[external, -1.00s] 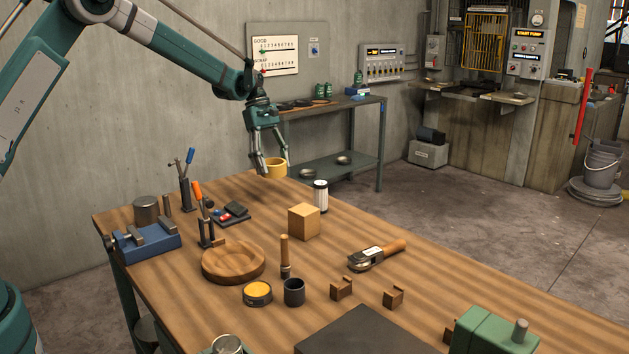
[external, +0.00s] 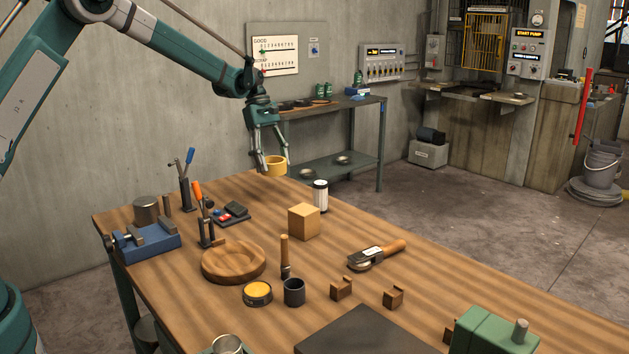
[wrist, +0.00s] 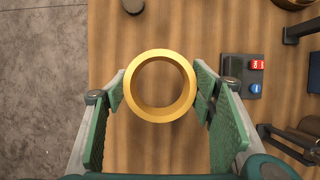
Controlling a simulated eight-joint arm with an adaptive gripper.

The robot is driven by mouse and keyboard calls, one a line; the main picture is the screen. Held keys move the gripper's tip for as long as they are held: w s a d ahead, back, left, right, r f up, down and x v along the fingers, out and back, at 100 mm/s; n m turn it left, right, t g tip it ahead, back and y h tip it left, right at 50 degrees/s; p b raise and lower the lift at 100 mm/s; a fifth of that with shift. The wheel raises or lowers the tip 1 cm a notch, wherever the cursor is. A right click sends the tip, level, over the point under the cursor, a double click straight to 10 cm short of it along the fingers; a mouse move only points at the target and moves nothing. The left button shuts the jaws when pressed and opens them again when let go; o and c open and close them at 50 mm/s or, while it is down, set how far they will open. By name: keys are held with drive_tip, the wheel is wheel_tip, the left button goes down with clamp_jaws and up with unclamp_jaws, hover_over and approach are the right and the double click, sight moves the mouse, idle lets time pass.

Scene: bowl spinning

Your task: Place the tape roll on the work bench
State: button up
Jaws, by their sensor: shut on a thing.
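The tape roll (external: 276,167) is a yellow ring. It also shows in the wrist view (wrist: 160,57), where I look down through its open middle at the wood below. My gripper (external: 273,168) is shut on the roll, with its pads (wrist: 117,90) at the left and right outer sides. The roll is over the far end of the work bench (external: 400,295), a brown striped wooden top. In the wrist view the bench surface lies beneath it; the exact height of the gap is hard to judge.
A white cylinder with dark ends (external: 321,196) and a wooden block (external: 304,221) stand nearby. A dark box with red and blue buttons (wrist: 240,75) is to the right in the wrist view. Bare concrete floor (wrist: 40,90) lies past the bench edge on the left.

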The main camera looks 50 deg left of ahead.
sight(275, 161)
wheel_tip(275, 161, up, 6)
drive_tip(key=shift+r, duration=0.15)
drive_tip(key=shift+d+r, duration=0.2)
drive_tip(key=shift+d, duration=0.4)
drive_tip(key=s+d, duration=0.3)
drive_tip(key=d, duration=1.5)
drive_tip(key=s+d, duration=0.3)
drive_tip(key=d, duration=1.5)
drive_tip(key=s+d+p, duration=0.1)
drive_tip(key=s+d, duration=1.1)
drive_tip(key=d, duration=0.5)
drive_tip(key=s+d+p, duration=0.1)
drive_tip(key=s+d, duration=1.2)
drive_tip(key=d, duration=0.4)
drive_tip(key=shift+w+a+f, duration=0.1)
drive_tip(key=shift+w+f, duration=0.05)
drive_tip(key=shift+f, duration=1.15)
drive_tip(key=shift+w+f, duration=0.1)
drive_tip(key=shift+f, duration=1.15)
drive_tip(key=shift+f+b, duration=0.3)
drive_tip(key=shift+f, duration=2.85)
